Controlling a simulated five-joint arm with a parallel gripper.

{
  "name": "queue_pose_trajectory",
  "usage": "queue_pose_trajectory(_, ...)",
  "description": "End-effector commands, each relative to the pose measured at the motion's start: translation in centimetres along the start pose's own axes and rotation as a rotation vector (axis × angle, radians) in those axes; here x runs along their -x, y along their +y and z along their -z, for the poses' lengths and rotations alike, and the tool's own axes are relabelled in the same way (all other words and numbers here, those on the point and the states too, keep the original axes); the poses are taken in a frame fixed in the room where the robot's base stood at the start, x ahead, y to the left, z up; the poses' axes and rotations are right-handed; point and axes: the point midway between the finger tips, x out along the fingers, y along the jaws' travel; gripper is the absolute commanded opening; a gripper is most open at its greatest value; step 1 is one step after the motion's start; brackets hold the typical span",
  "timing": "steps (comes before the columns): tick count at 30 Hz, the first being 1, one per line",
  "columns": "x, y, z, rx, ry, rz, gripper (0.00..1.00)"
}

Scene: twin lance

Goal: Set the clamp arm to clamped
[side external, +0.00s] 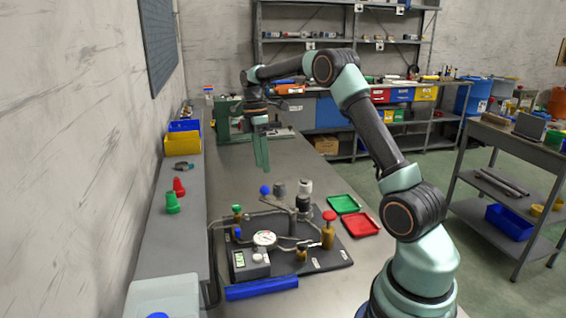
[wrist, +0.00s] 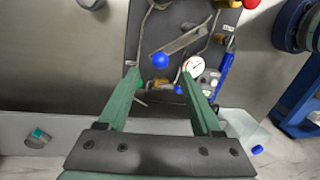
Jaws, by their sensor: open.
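The clamp arm (side external: 278,202) appears to be the flat grey bar with a blue ball knob (side external: 265,190) at its end, on the dark panel (side external: 335,260). In the wrist view the bar (wrist: 185,40) slants up and right from the blue ball (wrist: 160,60). My gripper (side external: 262,166) is above the bench at the panel's far side, fingers pointing down, apart from the knob. In the wrist view my gripper (wrist: 159,74) is open and empty, with the ball showing between its fingertips. I cannot tell whether the clamp arm is clamped.
The panel also bears a white dial gauge (side external: 264,239), a red-topped fitting (side external: 329,216), a green knob (side external: 237,209) and pipes. Green (side external: 343,204) and red (side external: 362,224) trays lie to the right. A blue bar (side external: 262,288) lies in front. The bench behind the panel is mostly clear.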

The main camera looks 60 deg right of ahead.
Motion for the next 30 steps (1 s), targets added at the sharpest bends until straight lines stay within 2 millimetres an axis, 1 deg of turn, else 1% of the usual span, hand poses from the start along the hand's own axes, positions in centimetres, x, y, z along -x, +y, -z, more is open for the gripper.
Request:
queue_pose_trajectory(1, -1.1, -0.1, 0.1, 0.0, -0.001, 0.004, 0.66)
queue_pose_trajectory(6, -4.1, -0.1, 0.2, 0.0, -0.001, 0.002, 0.66)
queue_pose_trajectory(9, -5.5, -0.1, 0.3, 0.0, -0.001, 0.001, 0.66)
queue_pose_trajectory(12, -6.4, -0.1, 0.3, 0.0, -0.002, 0.001, 0.66)
queue_pose_trajectory(17, -7.0, -0.1, 0.3, 0.0, -0.001, -0.002, 0.66)
queue_pose_trajectory(24, -7.1, -0.1, 0.3, 0.0, -0.001, -0.002, 0.66)
queue_pose_trajectory(25, -7.1, -0.1, 0.3, 0.0, -0.001, -0.002, 0.58)
queue_pose_trajectory(26, -7.1, -0.1, 0.3, 0.0, -0.001, -0.002, 0.47)
queue_pose_trajectory(27, -7.1, -0.1, 0.3, 0.0, -0.001, -0.002, 0.32)
queue_pose_trajectory(29, -7.1, -0.1, 0.3, 0.0, -0.001, -0.002, 0.09)
queue_pose_trajectory(30, -7.1, -0.1, 0.3, -0.001, -0.001, -0.002, 0.0)
